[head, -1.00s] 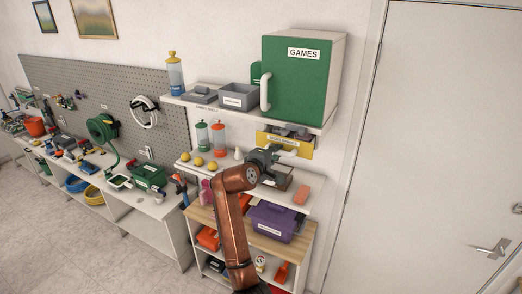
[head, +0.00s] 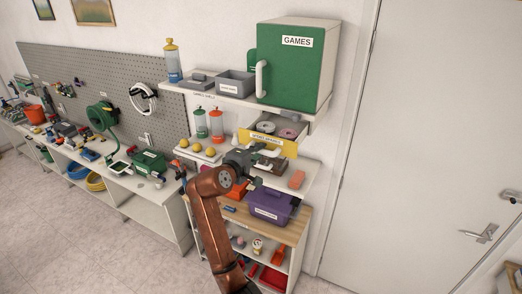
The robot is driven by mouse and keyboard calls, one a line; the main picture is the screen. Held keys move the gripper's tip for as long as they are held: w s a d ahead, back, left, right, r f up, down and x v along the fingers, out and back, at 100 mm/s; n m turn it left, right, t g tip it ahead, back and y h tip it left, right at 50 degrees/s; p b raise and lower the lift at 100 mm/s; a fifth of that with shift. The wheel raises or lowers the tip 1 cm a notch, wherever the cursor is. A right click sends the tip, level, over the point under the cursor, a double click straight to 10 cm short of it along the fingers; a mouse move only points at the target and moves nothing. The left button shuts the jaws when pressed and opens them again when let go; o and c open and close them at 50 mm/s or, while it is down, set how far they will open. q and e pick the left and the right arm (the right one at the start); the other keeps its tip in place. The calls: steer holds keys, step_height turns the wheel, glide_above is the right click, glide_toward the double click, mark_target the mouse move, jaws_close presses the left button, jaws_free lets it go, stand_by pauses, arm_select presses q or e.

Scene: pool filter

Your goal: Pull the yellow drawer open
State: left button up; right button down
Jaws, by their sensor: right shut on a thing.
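The yellow drawer (head: 285,147) hangs under the upper shelf, below the green games cabinet. It stands pulled out, and its inside shows round grey and pinkish things (head: 288,133). My right gripper (head: 262,158) is at the pale handle on the lower part of the yellow front, shut on it. The gripper's body and wrist hide part of the handle and the lower left of the front. My left gripper is not in view.
The green games cabinet (head: 290,65) and a grey bin (head: 235,84) stand on the shelf above. A purple box (head: 270,206) stands lower. A white door (head: 430,130) is at right.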

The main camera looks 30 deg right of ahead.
steer(key=c, duration=2.2)
jaws_free()
steer(key=shift+c, duration=0.2)
steer(key=shift+o, duration=0.4)
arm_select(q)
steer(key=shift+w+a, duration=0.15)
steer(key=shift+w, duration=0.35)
arm_select(e)
steer(key=v, duration=1.2)
steer(key=shift+w, duration=0.1)
